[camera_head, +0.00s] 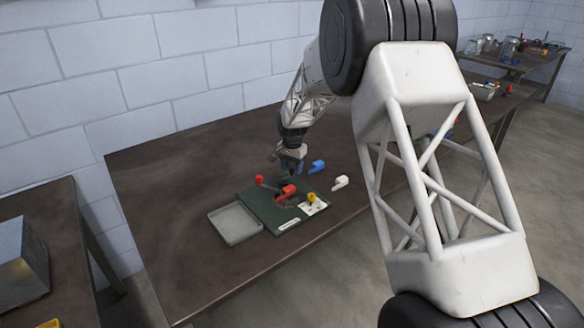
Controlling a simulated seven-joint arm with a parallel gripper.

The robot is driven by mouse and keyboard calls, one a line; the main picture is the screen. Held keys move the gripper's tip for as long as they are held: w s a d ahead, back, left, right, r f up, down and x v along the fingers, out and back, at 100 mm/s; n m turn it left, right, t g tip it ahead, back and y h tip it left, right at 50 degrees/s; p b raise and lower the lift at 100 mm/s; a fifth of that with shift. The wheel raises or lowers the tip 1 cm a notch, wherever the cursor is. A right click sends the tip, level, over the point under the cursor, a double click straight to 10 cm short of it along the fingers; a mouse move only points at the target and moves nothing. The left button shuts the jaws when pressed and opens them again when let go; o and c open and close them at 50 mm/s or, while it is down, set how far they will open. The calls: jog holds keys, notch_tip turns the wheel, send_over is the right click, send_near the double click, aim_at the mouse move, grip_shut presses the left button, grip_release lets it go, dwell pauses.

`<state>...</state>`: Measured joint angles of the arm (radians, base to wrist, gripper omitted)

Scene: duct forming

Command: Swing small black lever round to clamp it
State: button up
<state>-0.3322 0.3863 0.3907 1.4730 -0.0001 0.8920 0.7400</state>
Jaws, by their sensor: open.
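A dark green board (255,205) lies on the brown table with a small fixture on it. On the fixture is a red block (287,191), and a red knob (259,180) stands at its left on what looks like a thin arm. A yellow knob (311,197) stands on a white plate (316,209) at the board's right. My gripper (284,176) is open, just above and behind the red block. A small dark shape below the gripper may be the black lever; it is too small to tell its angle, or whether the fingers touch it.
A grey shallow tray (235,224) sits left of the board. A blue piece (317,166) and a white piece (341,182) lie to its right. The left part of the table (165,200) is clear. My arm's large white link hides the table's right part.

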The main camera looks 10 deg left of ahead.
aim_at(292, 168)
jog(key=shift+r, duration=3.9)
jog(key=shift+s+d+r, duration=0.1)
jog(key=shift+d+r, duration=0.1)
jog(key=s+d+r+n+t, duration=0.1)
jog(key=s+d+r, duration=0.85)
jog(key=s, duration=0.35)
jog(key=s+d+r+n, duration=0.1)
jog(key=s+d+r, duration=0.7)
jog(key=s+d, duration=0.3)
jog(key=s+d+f, duration=0.1)
jog(key=s+d, duration=0.2)
jog(key=s, duration=0.8)
jog(key=s+d+f+n+t, duration=0.1)
jog(key=s+d, duration=0.2)
jog(key=s, duration=0.8)
jog(key=s+d+f+n, duration=0.1)
jog(key=s+d, duration=0.2)
jog(key=s, duration=0.7)
jog(key=shift+s+d+t, duration=0.2)
jog(key=shift+s+t, duration=0.1)
jog(key=shift+s, duration=0.1)
